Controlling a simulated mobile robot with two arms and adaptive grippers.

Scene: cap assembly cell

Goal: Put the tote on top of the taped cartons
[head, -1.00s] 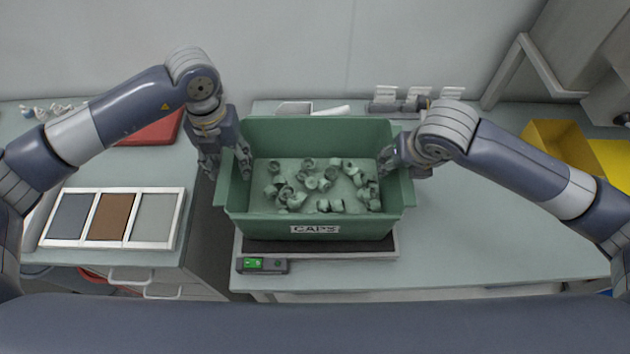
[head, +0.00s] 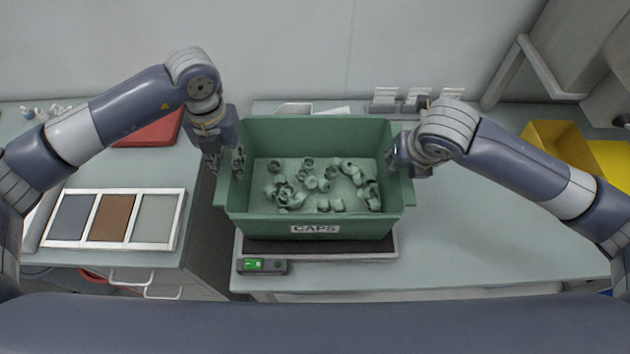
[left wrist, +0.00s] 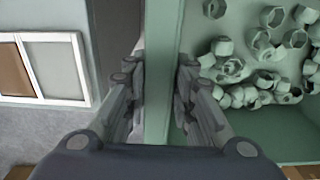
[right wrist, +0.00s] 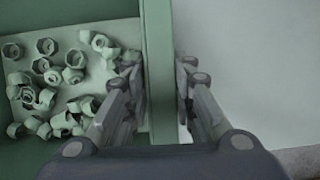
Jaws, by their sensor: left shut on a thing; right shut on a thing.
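The green tote (head: 250,225), labelled CAPS, holds several loose pale green caps (head: 325,178). It is upright at the scale on the right-hand table; I cannot tell whether it touches the scale. My left gripper (head: 232,165) is shut on the tote's left wall, with one finger on each side of the wall (left wrist: 160,70) in the left wrist view. My right gripper (head: 398,165) is shut on the tote's right wall, which also runs between the fingers in the right wrist view (right wrist: 158,70).
A scale (head: 385,249) with a green display (head: 262,265) is under the tote. A three-panel tray (head: 112,217) and a red item (head: 150,132) are on the left counter. A yellow bin (head: 560,143) stands at right. The right table surface (head: 480,230) is clear.

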